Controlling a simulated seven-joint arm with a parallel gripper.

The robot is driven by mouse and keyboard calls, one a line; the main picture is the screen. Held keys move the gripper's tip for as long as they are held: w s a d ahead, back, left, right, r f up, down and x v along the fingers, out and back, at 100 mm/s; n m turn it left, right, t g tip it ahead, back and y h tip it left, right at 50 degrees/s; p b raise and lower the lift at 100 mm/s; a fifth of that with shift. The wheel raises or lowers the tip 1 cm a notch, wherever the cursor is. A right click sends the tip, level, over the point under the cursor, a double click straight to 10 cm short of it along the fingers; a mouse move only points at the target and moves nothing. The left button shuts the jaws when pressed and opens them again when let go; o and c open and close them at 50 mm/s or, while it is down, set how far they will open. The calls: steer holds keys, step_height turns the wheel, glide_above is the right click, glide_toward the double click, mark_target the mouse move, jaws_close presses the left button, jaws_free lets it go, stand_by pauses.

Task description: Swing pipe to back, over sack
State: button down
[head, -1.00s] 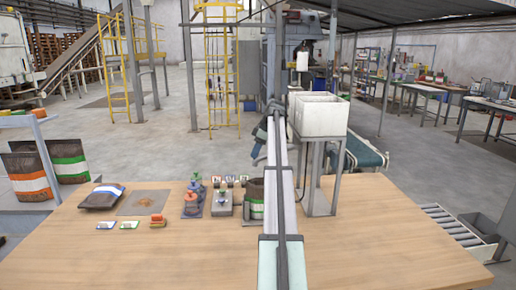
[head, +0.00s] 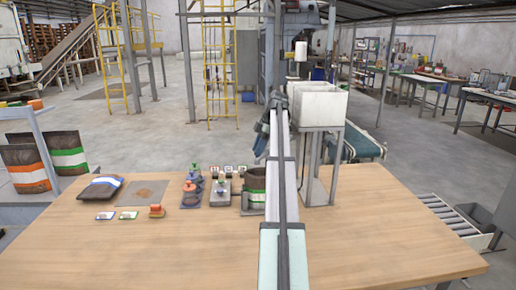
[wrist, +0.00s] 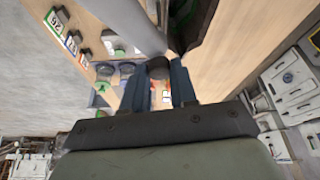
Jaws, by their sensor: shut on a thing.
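My gripper (wrist: 158,92) shows in the wrist view with its two blue fingers closed on a dark round piece at the end of a grey pipe (wrist: 132,20). In the head view my gripper (head: 265,138) is beyond the table's far side, left of the white hopper; my arm hides most of the pipe there. The sack (head: 253,191), dark with a green and white band, stands upright on the table, partly behind my arm. In the wrist view the dark sack (wrist: 193,25) shows at the top, right beside the pipe. I cannot tell whether the pipe is over the sack mouth.
The white hopper (head: 317,105) stands on a grey frame (head: 323,175) right of my arm. Left of the sack are small devices with coloured knobs (head: 192,190), a flat sack (head: 101,187) and cards (head: 128,215). The table's front right (head: 390,235) is clear.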

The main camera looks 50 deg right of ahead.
steer(key=c, duration=0.9)
jaws_free()
steer(key=shift+w, duration=0.1)
steer(key=w+d+m+t+h, duration=0.2)
steer(key=w+d+m+h, duration=0.2)
steer(key=w+d+m, duration=0.8)
steer(key=s+r+n, duration=0.1)
steer(key=s+r, duration=0.4)
steer(key=r, duration=0.2)
steer(key=w+a+f, duration=0.5)
steer(key=w+a, duration=0.6)
steer(key=a, duration=0.1)
steer(key=w+a+f+m+h, duration=0.1)
steer(key=w+a+f, duration=0.4)
steer(key=w+a, duration=0.6)
steer(key=shift+w+a+f+t, duration=0.15)
steer(key=shift+w+a+t, duration=0.15)
steer(key=shift+a, duration=0.15)
